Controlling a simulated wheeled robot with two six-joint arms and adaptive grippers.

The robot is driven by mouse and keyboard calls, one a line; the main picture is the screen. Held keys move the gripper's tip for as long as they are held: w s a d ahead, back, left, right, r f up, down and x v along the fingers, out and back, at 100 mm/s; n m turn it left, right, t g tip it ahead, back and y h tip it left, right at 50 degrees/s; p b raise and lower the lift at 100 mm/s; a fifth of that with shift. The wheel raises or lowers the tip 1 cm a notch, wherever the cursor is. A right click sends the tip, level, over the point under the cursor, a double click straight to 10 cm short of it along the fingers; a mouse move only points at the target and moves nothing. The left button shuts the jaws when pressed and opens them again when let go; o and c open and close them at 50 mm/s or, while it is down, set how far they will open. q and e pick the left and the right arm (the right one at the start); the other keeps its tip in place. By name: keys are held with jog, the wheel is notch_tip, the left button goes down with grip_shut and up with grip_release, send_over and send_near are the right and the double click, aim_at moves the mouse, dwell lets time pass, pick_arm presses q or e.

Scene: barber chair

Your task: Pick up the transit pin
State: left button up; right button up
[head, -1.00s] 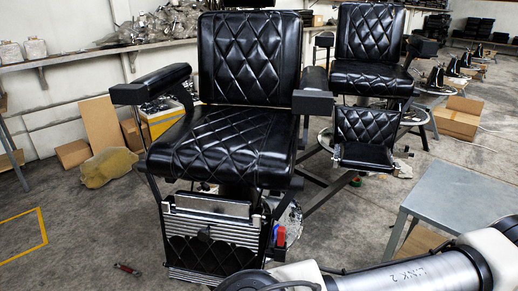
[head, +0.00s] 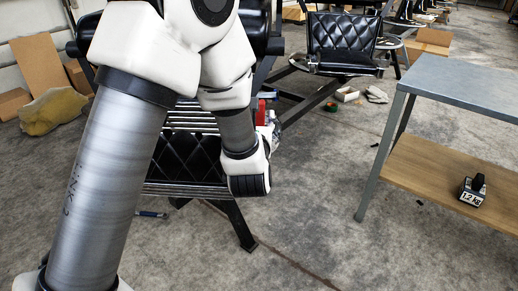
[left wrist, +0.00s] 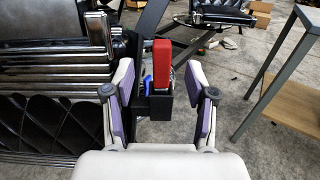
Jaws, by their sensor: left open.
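An upright red block-like piece (left wrist: 162,62) stands in a black holder (left wrist: 154,106) at the side of the chair's footrest, with a small blue item (left wrist: 147,82) beside it. I cannot tell for sure whether the red piece is the transit pin. The red piece also shows in the head view (head: 261,112), partly hidden by my left arm. My left gripper (left wrist: 158,92) is open and empty, its fingers to the left and right of the holder in the picture. In the head view its fingertips are hidden behind my wrist. My right gripper is not in view.
The black barber chair's quilted footrest (head: 190,160) is close on the left. A grey metal table (head: 460,80) with a wooden lower shelf (head: 425,170) stands at right, a 1.2 kg block (head: 473,191) on that shelf. A small tool (head: 151,213) lies on the floor.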

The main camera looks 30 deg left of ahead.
pick_arm(q)
jog(key=p+x, duration=0.6)
jog(key=x, duration=0.1)
jog(key=shift+w+a+r+p, duration=0.1)
jog(key=shift+w+p, duration=0.3)
grip_shut()
